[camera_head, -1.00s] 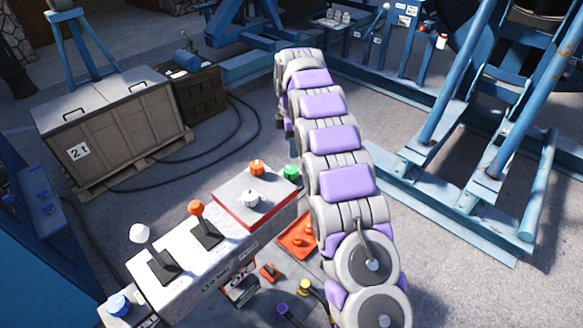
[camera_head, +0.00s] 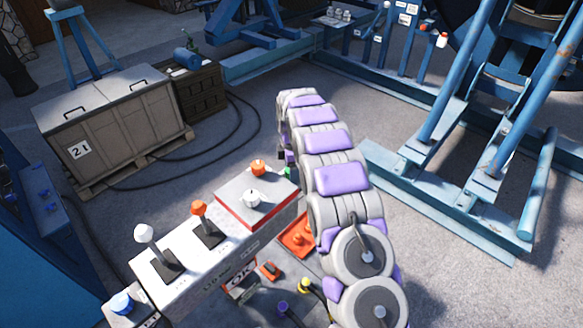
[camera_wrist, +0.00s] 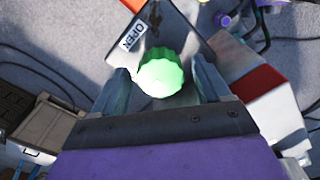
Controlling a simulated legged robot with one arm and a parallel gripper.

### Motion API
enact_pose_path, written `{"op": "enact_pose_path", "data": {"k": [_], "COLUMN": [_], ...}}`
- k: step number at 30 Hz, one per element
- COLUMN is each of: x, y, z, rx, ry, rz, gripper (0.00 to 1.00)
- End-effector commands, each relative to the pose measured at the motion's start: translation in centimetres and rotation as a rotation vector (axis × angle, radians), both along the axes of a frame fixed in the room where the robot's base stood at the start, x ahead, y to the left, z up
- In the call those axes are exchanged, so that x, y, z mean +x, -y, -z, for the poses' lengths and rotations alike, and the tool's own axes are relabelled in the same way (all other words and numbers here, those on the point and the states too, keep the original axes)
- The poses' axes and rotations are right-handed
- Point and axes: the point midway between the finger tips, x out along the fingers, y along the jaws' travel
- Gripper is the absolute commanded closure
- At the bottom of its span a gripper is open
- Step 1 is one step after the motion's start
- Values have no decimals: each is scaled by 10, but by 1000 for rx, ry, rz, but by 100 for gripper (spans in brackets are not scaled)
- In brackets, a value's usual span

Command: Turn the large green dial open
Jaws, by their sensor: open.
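The large green dial (camera_wrist: 161,74) shows in the wrist view between the two jaws of my gripper (camera_wrist: 160,84). It is round with a ridged rim. The jaws are open, one on each side of the dial; I cannot tell whether either touches it. A grey plate with a white OPEN label (camera_wrist: 132,35) lies beyond the dial. In the head view only a sliver of the dial (camera_head: 287,172) shows beside my arm, and my gripper is hidden behind the arm.
A control box with a red-edged top carries an orange knob (camera_head: 258,168) and a white knob (camera_head: 252,198). Two levers, orange (camera_head: 199,208) and white (camera_head: 144,233), stand nearer. A crate marked 21 (camera_head: 110,125) stands left; blue frames (camera_head: 450,190) stand right.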

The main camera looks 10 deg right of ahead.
Motion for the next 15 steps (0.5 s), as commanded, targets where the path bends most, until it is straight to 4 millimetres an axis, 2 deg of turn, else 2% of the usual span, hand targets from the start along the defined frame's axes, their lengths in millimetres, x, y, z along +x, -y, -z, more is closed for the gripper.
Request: {"op": "enact_pose_path", "data": {"k": [3,15], "x": [0,1], "y": [0,0], "z": [0,0], "rx": [0,0], "ry": [0,1], "rz": [0,0], "gripper": [26,64]}}
